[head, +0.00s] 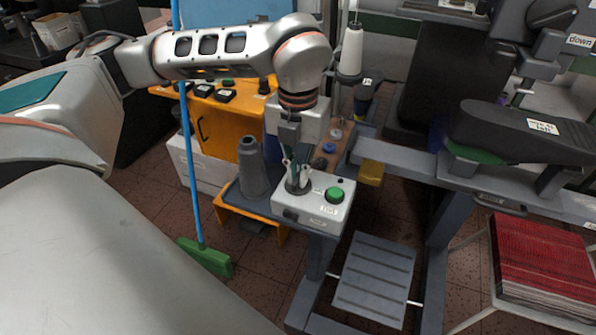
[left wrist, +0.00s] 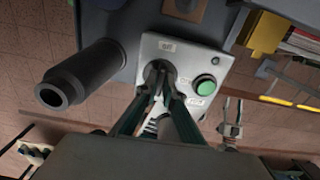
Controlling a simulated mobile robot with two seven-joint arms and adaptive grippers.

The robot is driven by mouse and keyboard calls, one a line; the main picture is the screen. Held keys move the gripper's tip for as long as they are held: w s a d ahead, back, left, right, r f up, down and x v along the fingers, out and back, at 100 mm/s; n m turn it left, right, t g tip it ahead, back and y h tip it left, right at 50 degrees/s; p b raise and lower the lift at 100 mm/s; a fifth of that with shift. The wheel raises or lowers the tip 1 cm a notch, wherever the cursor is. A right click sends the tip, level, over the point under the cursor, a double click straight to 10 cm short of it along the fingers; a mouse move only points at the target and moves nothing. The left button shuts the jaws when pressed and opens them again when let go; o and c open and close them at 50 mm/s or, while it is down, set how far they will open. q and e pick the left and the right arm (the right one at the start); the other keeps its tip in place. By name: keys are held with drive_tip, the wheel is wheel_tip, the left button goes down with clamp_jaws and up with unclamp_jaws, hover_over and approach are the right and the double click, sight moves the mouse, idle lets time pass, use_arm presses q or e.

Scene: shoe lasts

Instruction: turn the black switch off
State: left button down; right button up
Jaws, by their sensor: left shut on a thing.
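A white control box (head: 318,213) sits on the corner of the grey bench, with a green button (head: 334,195) on its top. In the left wrist view, the black switch (left wrist: 161,67) sits on the box (left wrist: 205,56), left of the green button (left wrist: 205,85). My right gripper is in neither view.
A dark grey cone (head: 253,170) stands close left of the box. An orange cabinet (head: 232,125) and a blue-handled broom (head: 190,165) are further left. Red sheets (head: 540,262) are stacked at the right. A grey slatted step (head: 375,280) is below the bench.

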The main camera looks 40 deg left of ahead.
use_arm(q)
drive_tip(key=c, duration=2.2)
unclamp_jaws()
wheel_tip(320, 180, up, 12)
drive_tip(key=shift+r, duration=0.1)
